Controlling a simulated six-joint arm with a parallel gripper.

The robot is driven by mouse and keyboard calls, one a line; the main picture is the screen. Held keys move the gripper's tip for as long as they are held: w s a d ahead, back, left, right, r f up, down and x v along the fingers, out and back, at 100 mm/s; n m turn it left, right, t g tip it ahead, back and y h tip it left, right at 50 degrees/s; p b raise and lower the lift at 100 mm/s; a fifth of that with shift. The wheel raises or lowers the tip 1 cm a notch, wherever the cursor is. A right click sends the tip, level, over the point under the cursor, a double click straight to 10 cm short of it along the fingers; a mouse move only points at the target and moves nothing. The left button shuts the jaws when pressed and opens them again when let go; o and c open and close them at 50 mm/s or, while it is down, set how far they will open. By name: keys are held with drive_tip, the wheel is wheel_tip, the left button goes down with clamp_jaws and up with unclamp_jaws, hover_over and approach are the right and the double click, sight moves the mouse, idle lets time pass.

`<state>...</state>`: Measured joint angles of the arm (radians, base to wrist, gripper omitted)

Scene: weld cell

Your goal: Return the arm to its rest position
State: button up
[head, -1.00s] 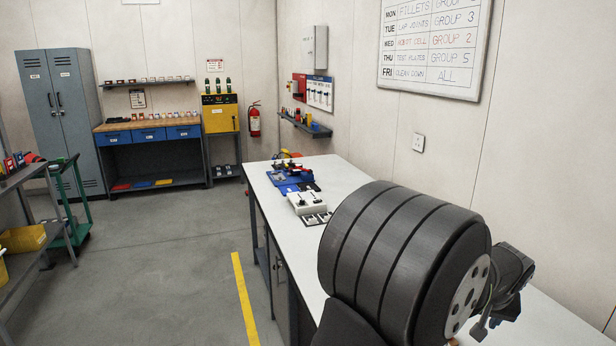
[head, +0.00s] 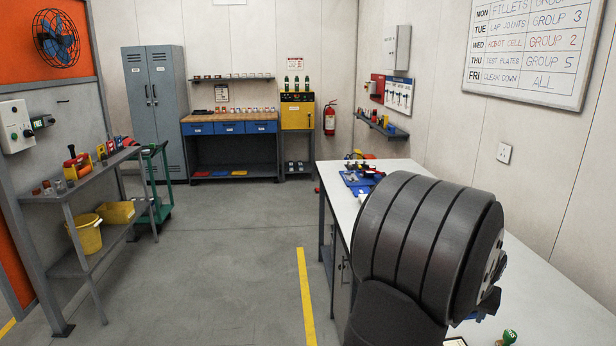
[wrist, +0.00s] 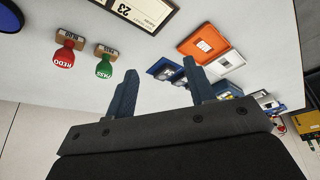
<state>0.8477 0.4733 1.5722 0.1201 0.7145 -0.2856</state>
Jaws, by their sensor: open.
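My gripper (wrist: 158,85) shows in the wrist view with its two dark blue fingers apart and nothing between them. It is open, above the white bench top. In the head view my large dark arm link stands over the right part of the white bench (head: 340,195) and hides much of it.
On the bench in the wrist view are a red stamp (wrist: 66,54), a green stamp (wrist: 105,65), a framed card (wrist: 140,10) and an orange box (wrist: 203,42). A blue fixture (head: 360,178) sits at the bench's far end. A shelf rack (head: 82,185) stands left; the floor between is clear.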

drive_tip(key=w+a+f+n, duration=0.1)
drive_tip(key=w+a, duration=0.5)
drive_tip(key=a, duration=0.4)
drive_tip(key=w+a+f+n, duration=0.1)
drive_tip(key=w+a, duration=0.6)
drive_tip(key=a, duration=0.4)
drive_tip(key=shift+w+a+f+y, duration=0.15)
drive_tip(key=shift+a+f+y, duration=0.05)
drive_tip(key=shift+a+y, duration=0.1)
